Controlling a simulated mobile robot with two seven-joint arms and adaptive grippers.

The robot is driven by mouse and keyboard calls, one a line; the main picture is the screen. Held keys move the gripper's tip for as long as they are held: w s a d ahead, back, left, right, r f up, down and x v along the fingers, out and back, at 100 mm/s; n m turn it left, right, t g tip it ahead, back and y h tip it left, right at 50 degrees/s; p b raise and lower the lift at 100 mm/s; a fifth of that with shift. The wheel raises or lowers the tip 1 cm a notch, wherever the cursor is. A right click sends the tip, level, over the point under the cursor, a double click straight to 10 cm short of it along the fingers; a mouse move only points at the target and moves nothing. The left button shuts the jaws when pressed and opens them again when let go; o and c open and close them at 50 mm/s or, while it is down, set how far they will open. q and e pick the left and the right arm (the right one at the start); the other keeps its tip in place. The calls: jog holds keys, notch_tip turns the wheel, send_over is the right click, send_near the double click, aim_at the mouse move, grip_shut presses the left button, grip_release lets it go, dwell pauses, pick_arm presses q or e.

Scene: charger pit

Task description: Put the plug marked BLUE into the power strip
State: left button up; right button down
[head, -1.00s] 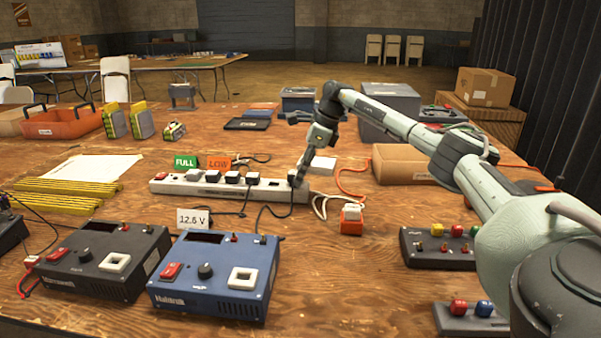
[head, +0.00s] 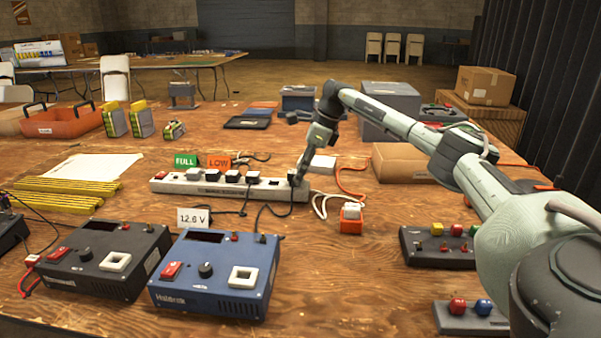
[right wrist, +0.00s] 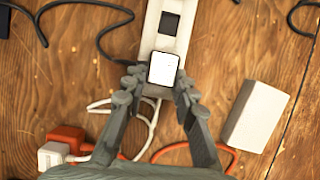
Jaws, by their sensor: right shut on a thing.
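The white power strip (head: 222,189) lies across the table, with several plugs along its left and middle part. My right gripper (head: 300,177) is at its right end, pointing down. In the right wrist view its fingers (right wrist: 158,78) are shut on a dark plug (right wrist: 163,68) with a pale top face, over the strip's near end. Any mark on that face is unreadable. A black cord runs left from the plug and, in the head view, reaches toward the blue charger (head: 212,275). Whether the plug is fully seated is hidden. My left gripper is out of view.
A dark charger (head: 105,262) stands left of the blue one. An orange block with a white plug (head: 351,218) and a white box (head: 322,165) lie close right of the strip. A cardboard box (head: 405,165) and a button panel (head: 437,247) are farther right.

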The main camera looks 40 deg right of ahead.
jog(key=shift+f, duration=0.45)
dwell(0.7)
jog(key=c, duration=0.8)
grip_release()
jog(key=shift+r, duration=3.8)
